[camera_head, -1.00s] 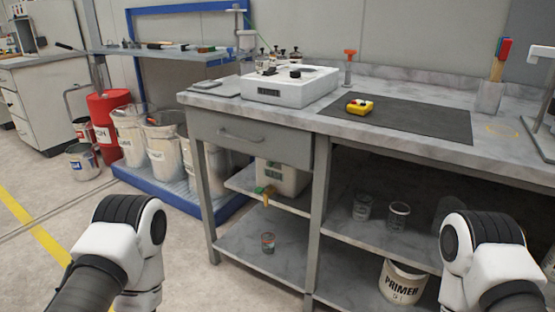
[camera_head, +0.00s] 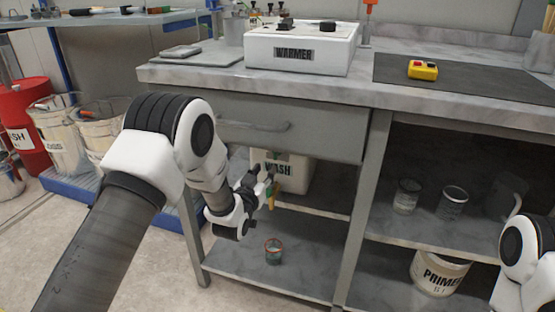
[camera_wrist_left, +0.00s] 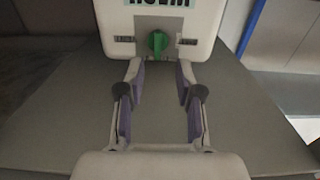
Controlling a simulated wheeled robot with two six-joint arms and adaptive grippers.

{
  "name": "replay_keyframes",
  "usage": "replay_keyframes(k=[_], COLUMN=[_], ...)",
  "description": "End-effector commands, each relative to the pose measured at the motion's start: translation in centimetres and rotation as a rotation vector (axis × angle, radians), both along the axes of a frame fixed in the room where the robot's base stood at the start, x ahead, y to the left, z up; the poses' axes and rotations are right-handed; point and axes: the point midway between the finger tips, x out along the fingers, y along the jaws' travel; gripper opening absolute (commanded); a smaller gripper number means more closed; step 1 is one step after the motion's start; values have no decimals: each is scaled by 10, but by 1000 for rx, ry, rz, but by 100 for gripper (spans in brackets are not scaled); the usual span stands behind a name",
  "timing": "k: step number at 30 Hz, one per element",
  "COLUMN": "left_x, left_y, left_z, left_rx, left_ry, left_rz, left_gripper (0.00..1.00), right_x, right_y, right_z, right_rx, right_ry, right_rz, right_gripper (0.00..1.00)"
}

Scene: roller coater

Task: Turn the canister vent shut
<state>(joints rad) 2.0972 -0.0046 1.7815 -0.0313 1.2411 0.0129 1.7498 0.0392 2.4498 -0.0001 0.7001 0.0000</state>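The white canister marked WASH (camera_head: 300,172) stands on the upper shelf below the drawer. In the left wrist view the canister (camera_wrist_left: 205,25) fills the top, its lettering upside down. A green knob (camera_wrist_left: 157,42), apparently the vent, sits on a grey plate between two small labels too small to read. My left gripper (camera_wrist_left: 159,68) is open and empty, its fingers reaching toward the knob from either side, with the tips just short of it. In the head view the left gripper (camera_head: 265,181) partly covers the canister front. My right gripper is out of view.
A yellow-orange spout (camera_head: 271,199) shows below the left gripper. A small cup (camera_head: 273,250) stands on the lower shelf. The drawer (camera_head: 300,126) overhangs the canister, and a table leg (camera_head: 366,205) stands right of it. A primer bucket (camera_head: 438,275) is lower right.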

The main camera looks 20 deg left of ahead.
Motion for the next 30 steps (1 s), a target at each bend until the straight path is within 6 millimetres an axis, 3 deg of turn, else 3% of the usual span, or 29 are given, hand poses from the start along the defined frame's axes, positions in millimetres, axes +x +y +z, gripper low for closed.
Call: replay_keyframes(k=[5, 15, 25, 28, 30], left_x=[11, 71, 80, 80, 80], left_y=[-1, -3, -3, -3, -3], left_z=[6, 5, 7, 7, 7], left_rx=[1, 1, 1, 1, 1], left_ry=[-19, -18, -14, -14, -14], left_rz=[-1, -1, -1, -1, -1], left_gripper=[35, 35, 35, 0, 0], right_x=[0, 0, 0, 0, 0], right_y=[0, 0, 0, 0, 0], right_z=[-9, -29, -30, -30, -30], right_rx=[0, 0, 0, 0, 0], right_ry=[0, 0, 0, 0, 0], right_rz=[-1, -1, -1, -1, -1], right_gripper=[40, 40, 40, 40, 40])
